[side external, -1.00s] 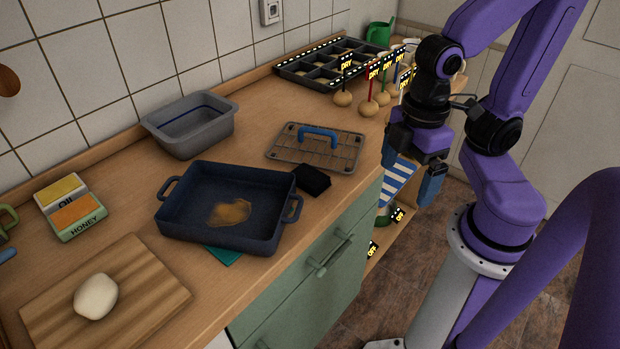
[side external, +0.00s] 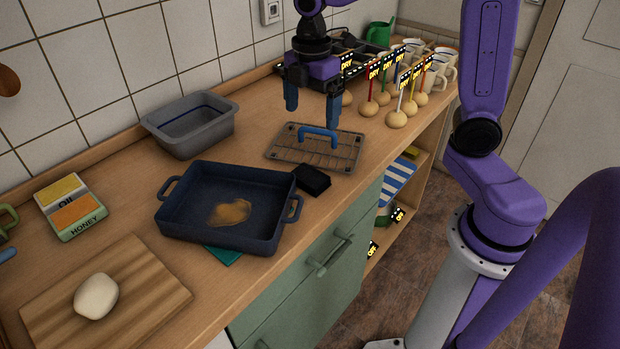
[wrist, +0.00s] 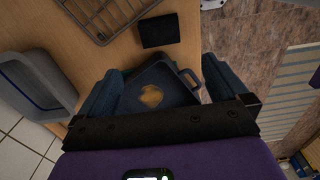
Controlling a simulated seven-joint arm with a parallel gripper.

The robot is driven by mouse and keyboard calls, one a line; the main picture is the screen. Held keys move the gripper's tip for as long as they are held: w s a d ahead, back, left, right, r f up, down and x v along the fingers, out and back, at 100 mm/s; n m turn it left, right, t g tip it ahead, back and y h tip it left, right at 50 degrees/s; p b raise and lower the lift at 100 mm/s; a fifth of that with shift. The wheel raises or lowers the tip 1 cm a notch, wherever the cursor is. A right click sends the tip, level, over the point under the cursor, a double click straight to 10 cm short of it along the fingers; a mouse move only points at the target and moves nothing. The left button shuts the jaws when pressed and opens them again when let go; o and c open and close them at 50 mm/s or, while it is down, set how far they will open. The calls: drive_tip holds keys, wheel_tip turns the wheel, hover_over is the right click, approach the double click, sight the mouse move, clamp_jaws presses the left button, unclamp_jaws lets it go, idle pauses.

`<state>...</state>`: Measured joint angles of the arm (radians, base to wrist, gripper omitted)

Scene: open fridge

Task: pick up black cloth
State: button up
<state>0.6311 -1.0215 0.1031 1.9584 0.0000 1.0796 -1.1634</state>
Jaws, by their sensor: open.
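The black cloth (side external: 312,181) lies folded small and flat on the wooden counter, between the dark blue roasting pan and the wire rack. It also shows as a dark square in the wrist view (wrist: 160,31), near the top centre, beyond my fingers. My gripper (side external: 312,115) is open and empty, pointing down above the counter. In the side view it appears over the far side of the wire rack, apart from the cloth. Its two blue fingers are spread wide in the wrist view (wrist: 160,85).
The blue pan (side external: 190,228) holds a brown stain. The wire rack (side external: 285,152) has a blue handle. A grey tub (side external: 190,140) stands at the back. Signs on round bases (side external: 397,119) and mugs (side external: 438,80) stand at the right. A cutting board (side external: 145,290) is in front.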

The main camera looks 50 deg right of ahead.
hover_over(310, 174)
wheel_tip(310, 174, down, 12)
drive_tip(key=shift+d+r, duration=0.1)
drive_tip(key=shift+d, duration=0.05)
drive_tip(key=shift+a+f, duration=0.2)
drive_tip(key=shift+f, duration=2.55)
drive_tip(key=c, duration=0.8)
